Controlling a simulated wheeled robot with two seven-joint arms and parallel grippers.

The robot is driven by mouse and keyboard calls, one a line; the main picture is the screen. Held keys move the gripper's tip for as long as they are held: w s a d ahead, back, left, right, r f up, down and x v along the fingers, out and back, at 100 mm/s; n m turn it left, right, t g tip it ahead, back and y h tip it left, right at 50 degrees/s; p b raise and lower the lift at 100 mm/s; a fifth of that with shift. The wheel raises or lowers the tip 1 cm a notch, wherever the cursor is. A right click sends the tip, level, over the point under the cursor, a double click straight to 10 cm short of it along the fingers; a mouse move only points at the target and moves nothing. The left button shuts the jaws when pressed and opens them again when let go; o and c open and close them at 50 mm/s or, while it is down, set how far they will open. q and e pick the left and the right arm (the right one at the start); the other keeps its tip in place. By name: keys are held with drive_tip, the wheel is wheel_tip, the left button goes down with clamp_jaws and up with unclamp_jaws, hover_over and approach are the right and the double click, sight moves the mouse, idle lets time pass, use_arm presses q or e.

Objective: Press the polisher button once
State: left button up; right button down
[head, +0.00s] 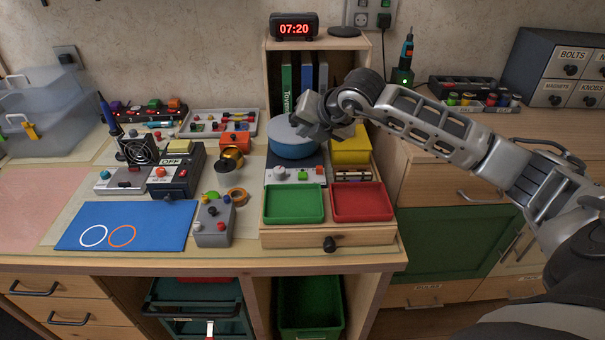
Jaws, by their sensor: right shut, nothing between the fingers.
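What looks like the polisher is a machine with a round blue body (292,148) and a pale top, on a dark base in the middle of the bench. Its grey front panel (290,176) carries a pale knob, a green button (303,174) and a small orange part. My right gripper (298,124) is shut and empty. It appears over the blue body's top and hides part of it, behind the front panel in the picture. I cannot tell whether it touches the top. My left gripper is not in view.
A green tray (294,221) and a red tray (362,218) lie in front of the machine. A yellow box (350,146) stands to its right. A grey control box (213,232) and a blue mat (135,211) are at left. A clock (294,26) tops the shelf behind.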

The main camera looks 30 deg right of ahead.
sight(305, 177)
drive_tip(key=shift+f, duration=0.1)
